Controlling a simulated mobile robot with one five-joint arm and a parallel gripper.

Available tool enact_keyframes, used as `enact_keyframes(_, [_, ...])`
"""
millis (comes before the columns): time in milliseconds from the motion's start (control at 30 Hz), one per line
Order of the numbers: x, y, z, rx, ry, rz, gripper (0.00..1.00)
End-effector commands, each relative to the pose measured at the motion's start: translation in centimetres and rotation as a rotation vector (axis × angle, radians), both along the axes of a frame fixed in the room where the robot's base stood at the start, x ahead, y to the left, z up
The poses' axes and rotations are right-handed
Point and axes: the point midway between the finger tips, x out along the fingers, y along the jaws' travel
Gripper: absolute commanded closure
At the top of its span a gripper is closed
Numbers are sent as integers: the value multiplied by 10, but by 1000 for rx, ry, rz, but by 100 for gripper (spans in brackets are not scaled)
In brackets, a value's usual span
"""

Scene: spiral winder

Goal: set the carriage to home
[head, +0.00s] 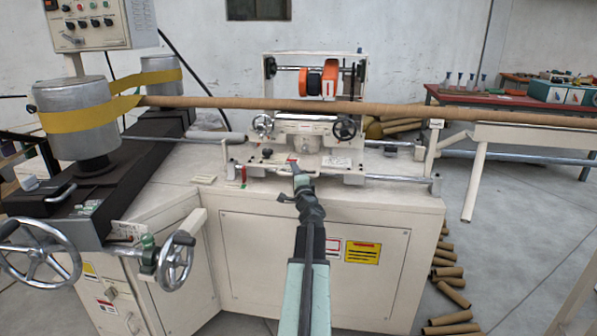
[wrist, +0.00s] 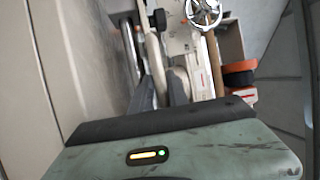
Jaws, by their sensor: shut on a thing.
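The carriage (head: 305,137) is a cream unit with two handwheels, riding on steel rails (head: 400,180) along the front of the winder. It stands right of a small upright post with green and red marks (head: 243,174) on the table edge. My gripper (head: 296,170) reaches the carriage's front edge, just below a red label. In the wrist view my gripper (wrist: 162,85) has its dark fingers closed around a pale part of the carriage (wrist: 154,52). The fingers largely hide the held part. A handwheel (wrist: 204,12) shows above right of the fingers.
A long brown tube (head: 400,108) runs above the carriage, with a yellow belt (head: 80,115) around drums at left. Large handwheels (head: 40,250) stand front left. Cardboard tubes (head: 450,285) lie on the floor at right. Bare rail shows right of the carriage.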

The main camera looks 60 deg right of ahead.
Motion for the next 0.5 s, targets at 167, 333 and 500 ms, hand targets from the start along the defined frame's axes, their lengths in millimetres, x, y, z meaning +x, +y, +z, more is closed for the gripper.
enact_keyframes(167, [-5,-1,1,-1,-2,-3,66])
enact_keyframes(333, [-8,-3,1,-1,-1,-8,66])
enact_keyframes(500, [-12,0,-1,0,-1,-10,66])
